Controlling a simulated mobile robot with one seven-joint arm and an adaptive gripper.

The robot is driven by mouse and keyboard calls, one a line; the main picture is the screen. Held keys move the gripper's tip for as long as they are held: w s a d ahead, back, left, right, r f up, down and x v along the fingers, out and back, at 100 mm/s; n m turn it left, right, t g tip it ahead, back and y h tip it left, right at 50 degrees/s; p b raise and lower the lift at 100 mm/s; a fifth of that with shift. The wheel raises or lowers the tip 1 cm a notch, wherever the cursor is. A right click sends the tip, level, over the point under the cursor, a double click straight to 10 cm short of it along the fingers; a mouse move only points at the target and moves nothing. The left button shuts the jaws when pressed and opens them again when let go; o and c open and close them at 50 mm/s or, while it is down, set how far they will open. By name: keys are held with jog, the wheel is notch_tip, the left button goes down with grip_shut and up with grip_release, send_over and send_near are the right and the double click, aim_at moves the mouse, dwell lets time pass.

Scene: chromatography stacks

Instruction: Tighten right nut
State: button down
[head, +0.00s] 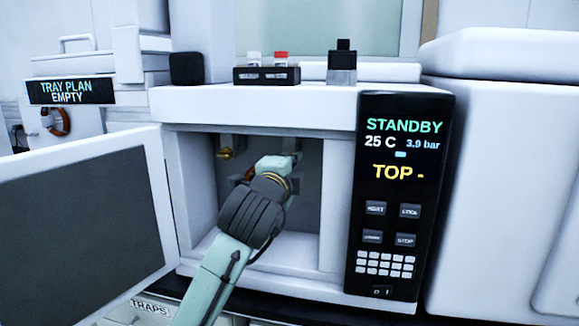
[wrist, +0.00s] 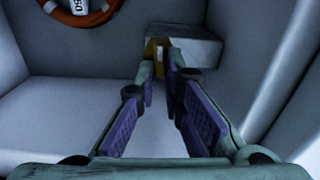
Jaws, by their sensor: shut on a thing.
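My gripper (head: 290,160) reaches into the open oven compartment (head: 306,225), with its tip near the back wall on the right. In the wrist view my gripper (wrist: 162,76) has its purple-padded fingers converging on a brass nut (wrist: 153,48) in front of a grey block (wrist: 188,50). It is shut on this nut, the right one. The head view hides this nut behind my gripper. The left brass nut (head: 224,153) shows at the back left of the compartment, apart from my gripper. The fingers partly cover the contact.
An orange coil with a label (wrist: 82,10) lies left of the fingers in the wrist view. The oven door (head: 85,215) stands open at left. The control panel (head: 398,195) reads STANDBY, 25 C, 3.9 bar and TOP. The compartment's side walls are close to my arm.

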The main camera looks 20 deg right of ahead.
jog(key=shift+f+m, duration=0.1)
jog(key=shift+m, duration=0.3)
jog(key=c, duration=1.7)
grip_release()
jog(key=shift+s, duration=0.1)
jog(key=v, duration=1.2)
jog(key=shift+a, duration=0.1)
